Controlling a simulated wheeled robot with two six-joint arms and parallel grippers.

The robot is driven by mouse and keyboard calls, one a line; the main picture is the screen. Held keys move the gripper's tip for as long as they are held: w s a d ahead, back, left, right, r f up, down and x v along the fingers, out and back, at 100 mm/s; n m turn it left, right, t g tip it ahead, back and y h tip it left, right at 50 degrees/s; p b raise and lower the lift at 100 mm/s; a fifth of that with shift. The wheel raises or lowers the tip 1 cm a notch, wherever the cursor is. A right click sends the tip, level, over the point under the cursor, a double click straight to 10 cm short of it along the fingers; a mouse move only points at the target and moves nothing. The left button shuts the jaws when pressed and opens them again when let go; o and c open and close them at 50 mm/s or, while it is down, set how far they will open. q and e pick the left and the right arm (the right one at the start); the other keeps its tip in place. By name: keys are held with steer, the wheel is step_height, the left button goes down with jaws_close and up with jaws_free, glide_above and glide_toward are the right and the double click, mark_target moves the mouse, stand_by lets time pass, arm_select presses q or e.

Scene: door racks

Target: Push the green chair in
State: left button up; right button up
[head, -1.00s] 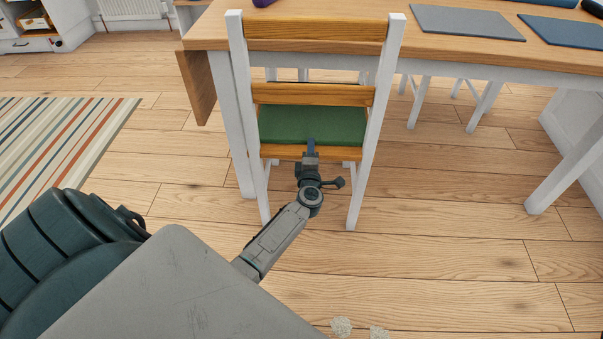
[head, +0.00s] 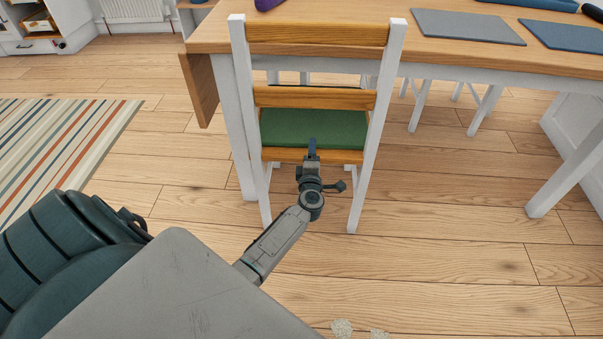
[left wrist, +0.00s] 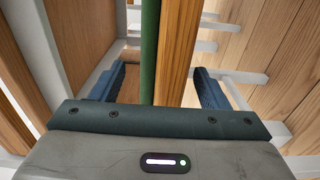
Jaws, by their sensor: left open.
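The green chair (head: 319,95) stands upright at the table (head: 450,43), its back towards me. It has white posts, wooden slats and a green seat cushion (head: 315,127). My left gripper (head: 312,147) is at the near edge of the seat, below the lower back slat. In the left wrist view my left gripper (left wrist: 155,85) is open, its two blue fingers apart on either side of the seat's edge. The green cushion (left wrist: 150,40) and the wooden seat rail (left wrist: 179,45) run between them. Whether the fingers touch the seat I cannot tell. My right gripper is out of view.
Grey and blue mats (head: 466,26) lie on the table. White stools (head: 480,110) stand beneath it. A white table leg (head: 560,175) is to the right. A striped rug (head: 65,150) lies at left. The wooden floor around the chair is clear.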

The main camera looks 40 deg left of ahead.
arm_select(q)
steer(key=p+v, duration=0.3)
steer(key=v, duration=0.9)
